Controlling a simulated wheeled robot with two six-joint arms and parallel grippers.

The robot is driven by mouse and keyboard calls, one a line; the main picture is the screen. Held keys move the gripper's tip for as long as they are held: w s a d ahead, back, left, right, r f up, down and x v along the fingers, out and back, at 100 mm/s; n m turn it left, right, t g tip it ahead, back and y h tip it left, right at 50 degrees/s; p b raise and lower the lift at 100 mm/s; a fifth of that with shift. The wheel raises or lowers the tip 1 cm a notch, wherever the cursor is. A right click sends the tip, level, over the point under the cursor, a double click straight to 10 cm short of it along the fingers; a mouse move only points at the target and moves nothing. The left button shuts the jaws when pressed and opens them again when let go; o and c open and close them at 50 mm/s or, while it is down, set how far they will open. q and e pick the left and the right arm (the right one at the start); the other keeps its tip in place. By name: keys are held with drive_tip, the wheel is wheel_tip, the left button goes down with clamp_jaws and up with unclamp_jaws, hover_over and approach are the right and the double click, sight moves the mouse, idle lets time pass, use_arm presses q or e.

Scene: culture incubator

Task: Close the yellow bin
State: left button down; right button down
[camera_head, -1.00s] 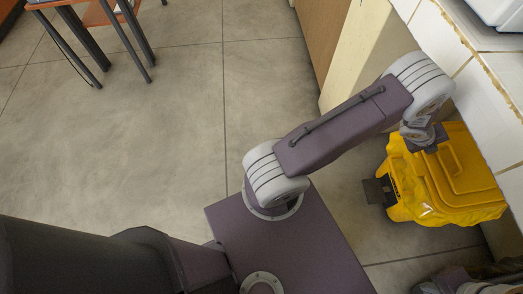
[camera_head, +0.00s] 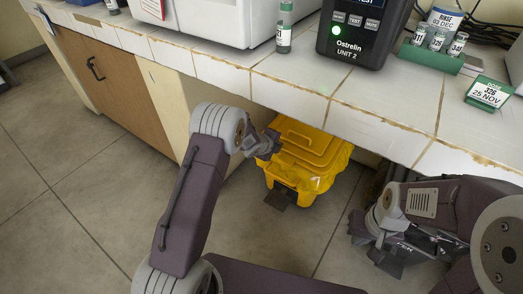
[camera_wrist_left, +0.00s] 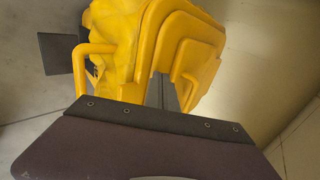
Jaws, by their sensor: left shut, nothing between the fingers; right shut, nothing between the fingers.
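The yellow bin (camera_head: 312,160) stands on the floor beneath the edge of the tiled bench, with a dark pedal (camera_head: 280,197) at its front. Its stepped lid (camera_head: 308,139) lies over the top and looks down; I cannot tell if it is fully seated. The bin also shows in the left wrist view (camera_wrist_left: 125,45). My left gripper (camera_head: 269,145) is shut and empty at the lid's left edge; I cannot tell if it touches. My right gripper (camera_head: 388,258) is shut and empty, low to the right of the bin and apart from it.
The tiled bench (camera_head: 385,133) overhangs the bin. On it stand a dark device (camera_head: 362,32), a vial (camera_head: 284,30) and a green vial rack (camera_head: 432,57). A wooden cabinet (camera_head: 115,85) is at left. Floor in front of the bin is partly clear.

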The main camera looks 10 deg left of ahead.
use_arm(q)
drive_tip(key=p+v, duration=0.3)
drive_tip(key=v, duration=0.7)
drive_tip(key=shift+s+a, duration=0.15)
drive_tip(key=shift+s, duration=0.1)
